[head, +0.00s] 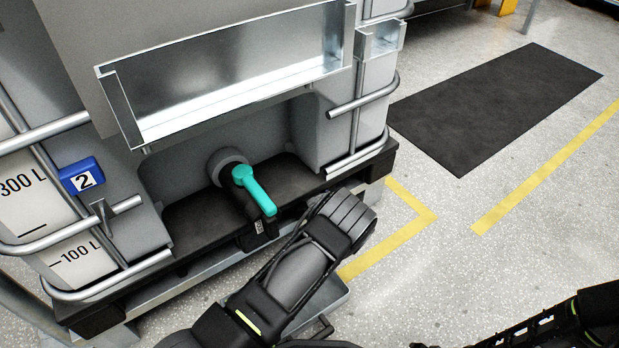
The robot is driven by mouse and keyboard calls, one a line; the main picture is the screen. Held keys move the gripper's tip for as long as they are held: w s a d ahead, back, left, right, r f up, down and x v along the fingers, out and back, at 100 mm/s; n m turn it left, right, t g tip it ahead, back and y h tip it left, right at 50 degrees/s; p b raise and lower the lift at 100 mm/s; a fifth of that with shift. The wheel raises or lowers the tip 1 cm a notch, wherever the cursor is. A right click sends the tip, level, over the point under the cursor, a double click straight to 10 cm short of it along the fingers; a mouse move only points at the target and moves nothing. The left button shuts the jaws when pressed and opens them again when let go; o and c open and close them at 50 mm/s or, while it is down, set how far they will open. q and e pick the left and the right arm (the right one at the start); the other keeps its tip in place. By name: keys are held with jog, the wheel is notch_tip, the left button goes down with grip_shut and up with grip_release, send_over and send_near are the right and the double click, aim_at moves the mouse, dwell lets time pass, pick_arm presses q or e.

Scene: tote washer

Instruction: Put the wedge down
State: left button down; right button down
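I cannot make out a wedge in the head view. One of my arms rises from the bottom edge to a ridged grey end in front of the tank's outlet. No gripper fingers show on it, and anything it holds is hidden or out of frame. My other arm shows only in part at the bottom right corner, cut off by the frame. Its fingertips cannot be seen.
A caged tank (335,110) stands on a dark pallet. Its outlet valve has a teal handle (254,190). A metal trough (230,70) hangs above. A blue number 2 tag (82,176) is on the cage. A black mat (495,105) and bare floor lie right.

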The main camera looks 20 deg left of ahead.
pick_arm(q)
jog(key=shift+d+r, duration=0.1)
jog(key=shift+d, duration=0.05)
jog(key=shift+c, duration=1.6)
grip_release()
